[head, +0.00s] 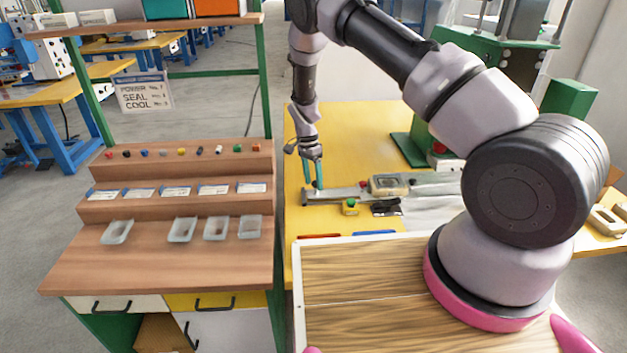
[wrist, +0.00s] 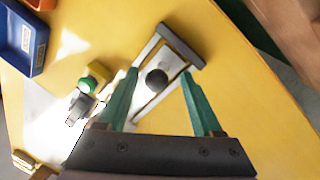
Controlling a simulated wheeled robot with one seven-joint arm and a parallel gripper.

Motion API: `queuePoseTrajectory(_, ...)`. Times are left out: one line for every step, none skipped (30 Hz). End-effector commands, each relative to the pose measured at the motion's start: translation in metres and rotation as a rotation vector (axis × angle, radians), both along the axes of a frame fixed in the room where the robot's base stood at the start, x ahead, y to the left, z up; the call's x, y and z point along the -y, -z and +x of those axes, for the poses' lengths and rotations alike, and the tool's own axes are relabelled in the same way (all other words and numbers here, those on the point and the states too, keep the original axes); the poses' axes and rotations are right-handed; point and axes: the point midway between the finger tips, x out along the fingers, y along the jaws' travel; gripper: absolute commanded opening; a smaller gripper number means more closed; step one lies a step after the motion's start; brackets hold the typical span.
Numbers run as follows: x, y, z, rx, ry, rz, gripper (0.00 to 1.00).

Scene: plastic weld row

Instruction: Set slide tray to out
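The slide tray (head: 345,194) is a grey metal piece lying on the yellow table, left of the press area. In the wrist view its grey end bar (wrist: 183,47) and side rails show, with a round dark knob (wrist: 156,80) on it. My gripper (head: 313,186) points down over the tray's left end. In the wrist view its two green fingers (wrist: 159,73) are spread apart, one on each side of the knob, and hold nothing. I cannot tell whether the fingertips reach down to the knob's height.
A yellow box with a green button (head: 350,206) sits close in front of the tray; it also shows in the wrist view (wrist: 93,82). A beige fixture (head: 390,184) stands right of it. A wooden shelf unit (head: 160,265) is at left. The table behind the tray is clear.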

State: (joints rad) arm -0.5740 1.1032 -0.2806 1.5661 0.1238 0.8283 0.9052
Motion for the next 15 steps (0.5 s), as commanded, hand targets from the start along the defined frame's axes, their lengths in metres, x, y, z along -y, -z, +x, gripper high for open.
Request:
queuePoseTrajectory(0.000,-0.001,0.000,0.000,0.000,0.000,0.67)
queuePoseTrajectory(0.000,-0.002,0.000,0.000,0.000,0.000,0.67)
queuePoseTrajectory(0.000,-0.004,0.001,0.001,0.000,-0.001,0.67)
queuePoseTrajectory(0.000,-0.006,0.002,0.001,0.000,0.000,0.67)
queuePoseTrajectory(-0.001,-0.010,0.002,0.002,0.000,0.000,0.67)
queuePoseTrajectory(-0.002,-0.015,0.003,0.003,0.000,0.001,0.67)
queuePoseTrajectory(-0.002,-0.020,0.004,0.002,0.000,0.002,0.67)
queuePoseTrajectory(-0.003,-0.026,0.005,0.003,0.000,0.001,0.67)
queuePoseTrajectory(-0.004,-0.034,0.007,0.004,0.000,0.001,0.67)
queuePoseTrajectory(-0.004,-0.040,0.008,0.004,0.000,0.001,0.67)
queuePoseTrajectory(-0.005,-0.046,0.009,0.004,0.000,0.001,0.67)
queuePoseTrajectory(-0.006,-0.055,0.010,0.004,0.001,0.001,0.67)
queuePoseTrajectory(-0.007,-0.061,0.011,0.004,0.001,0.001,0.67)
queuePoseTrajectory(-0.007,-0.067,0.012,0.003,0.000,0.001,0.67)
queuePoseTrajectory(-0.008,-0.074,0.013,0.003,0.000,0.001,0.67)
